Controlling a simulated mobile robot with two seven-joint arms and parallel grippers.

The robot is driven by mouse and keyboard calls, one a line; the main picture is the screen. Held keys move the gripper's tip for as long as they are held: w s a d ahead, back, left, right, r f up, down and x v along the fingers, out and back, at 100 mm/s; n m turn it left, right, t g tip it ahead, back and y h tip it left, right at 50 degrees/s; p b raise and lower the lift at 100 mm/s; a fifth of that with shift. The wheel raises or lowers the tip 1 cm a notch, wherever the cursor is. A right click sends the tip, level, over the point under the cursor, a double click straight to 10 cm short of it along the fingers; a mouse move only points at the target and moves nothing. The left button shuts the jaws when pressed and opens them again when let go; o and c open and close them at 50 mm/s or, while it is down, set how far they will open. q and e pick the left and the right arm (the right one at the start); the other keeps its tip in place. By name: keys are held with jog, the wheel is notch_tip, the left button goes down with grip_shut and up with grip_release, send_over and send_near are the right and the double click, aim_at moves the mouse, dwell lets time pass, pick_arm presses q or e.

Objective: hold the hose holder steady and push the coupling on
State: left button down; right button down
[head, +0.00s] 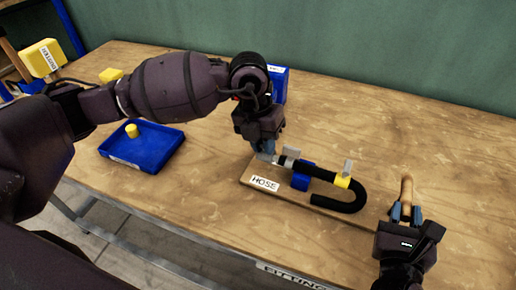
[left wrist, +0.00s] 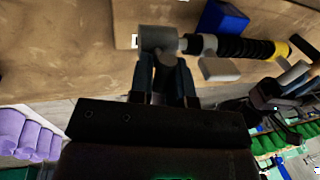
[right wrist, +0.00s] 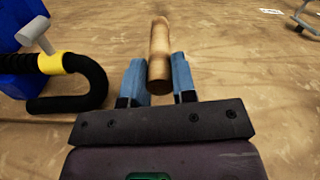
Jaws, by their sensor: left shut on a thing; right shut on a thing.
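The hose holder is a wooden board (head: 250,175) labelled HOSE, with a blue block (head: 301,177), grey upright tabs and a yellow band (head: 342,181). A black hose (head: 318,172) lies on it and curls back at the right. My left gripper (head: 265,145) is shut on the grey coupling (left wrist: 158,40), in line with the hose's left end; I cannot tell how far they overlap. My right gripper (right wrist: 158,80) is shut on a wooden handle (right wrist: 160,45), also seen in the head view (head: 406,185), right of the hose curl. Its joint to the board is unclear.
A blue tray (head: 115,154) with a yellow cylinder (head: 132,131) stands at the left. A blue bin (head: 279,84) is behind my left gripper. Yellow objects (head: 111,75) lie at the far left. The table's back right is clear.

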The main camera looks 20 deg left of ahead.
pick_arm(q)
jog(key=shift+d, duration=0.85)
jog(key=c, duration=1.1)
grip_release()
jog(key=shift+o, duration=0.5)
pick_arm(e)
jog(key=shift+a, duration=0.1)
pick_arm(q)
jog(key=shift+s, duration=0.1)
notch_tip(320, 180, up, 12)
jog(key=a, duration=0.2)
jog(key=shift+w+a, duration=0.2)
jog(key=shift+a, duration=0.15)
jog(key=shift+f, duration=0.1)
pick_arm(e)
jog(key=c, duration=0.8)
grip_release()
jog(key=shift+c, duration=0.2)
